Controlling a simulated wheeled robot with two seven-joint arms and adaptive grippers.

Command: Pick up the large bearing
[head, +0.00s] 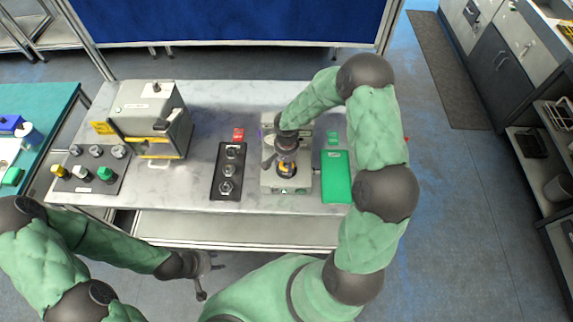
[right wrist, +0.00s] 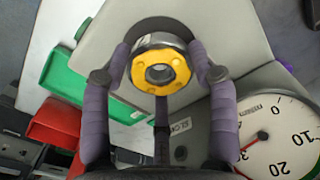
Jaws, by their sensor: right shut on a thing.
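The large bearing, a metal ring with a yellow face, shows in the right wrist view (right wrist: 160,70) and in the head view (head: 287,169). My right gripper (head: 287,158) is shut on it, with one purple-padded finger on each side, as the right wrist view also shows (right wrist: 158,56). The bearing is over the grey machine (head: 271,185) in the middle of the table. I cannot tell whether it touches the machine. My left gripper (head: 207,275) is open and empty in front of the table's front edge.
A black tray (head: 217,191) with several round parts lies left of the machine, and a green tray (head: 337,177) lies right of it. A round dial gauge (right wrist: 280,140) is close to my right fingers. A boxy grey machine (head: 152,115) and a dark parts board (head: 92,170) stand at left.

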